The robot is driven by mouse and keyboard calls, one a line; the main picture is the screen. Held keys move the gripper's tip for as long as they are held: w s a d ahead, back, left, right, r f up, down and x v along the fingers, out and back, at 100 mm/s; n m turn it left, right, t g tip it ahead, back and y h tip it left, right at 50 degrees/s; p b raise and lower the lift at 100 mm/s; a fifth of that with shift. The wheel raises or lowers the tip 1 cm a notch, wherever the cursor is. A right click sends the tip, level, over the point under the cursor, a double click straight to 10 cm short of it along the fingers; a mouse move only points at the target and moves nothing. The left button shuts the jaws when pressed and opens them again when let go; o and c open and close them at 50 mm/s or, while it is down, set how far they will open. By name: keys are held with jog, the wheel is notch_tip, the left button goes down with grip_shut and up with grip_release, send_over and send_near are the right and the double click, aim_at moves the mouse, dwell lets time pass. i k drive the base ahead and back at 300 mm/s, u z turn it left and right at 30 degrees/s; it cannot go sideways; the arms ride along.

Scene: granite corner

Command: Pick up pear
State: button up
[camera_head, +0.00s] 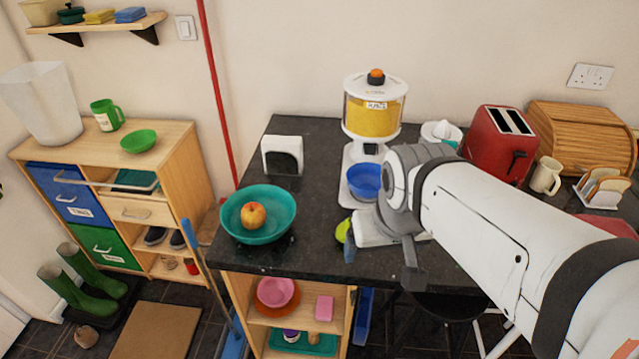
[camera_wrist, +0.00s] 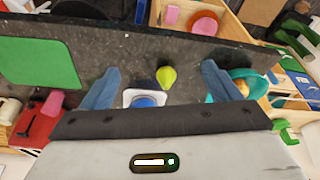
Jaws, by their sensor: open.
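The pear (camera_head: 343,231) is yellow-green and lies on the dark granite counter, partly hidden behind my gripper in the head view. In the wrist view the pear (camera_wrist: 166,76) shows whole, lying between the two blue fingers and beyond their tips, apart from both. My gripper (camera_wrist: 160,80) is open and empty, with its fingers spread wide. In the head view my gripper (camera_head: 378,252) is over the front part of the counter, and one finger is close to the pear in the picture.
A teal bowl (camera_head: 232,225) holding an apple (camera_head: 253,215) stands left of the pear. A dispenser (camera_head: 375,110) with a blue bowl (camera_head: 364,182) stands behind. A red toaster (camera_head: 498,140) is at the right. A green board (camera_wrist: 38,62) shows in the wrist view. The counter (camera_head: 315,180) between is clear.

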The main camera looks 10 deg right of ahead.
aim_at(341, 229)
jog(key=z, duration=1.45)
jog(key=k, duration=1)
jog(key=u, duration=0.9)
jog(key=i, duration=1)
jog(key=u, duration=0.05)
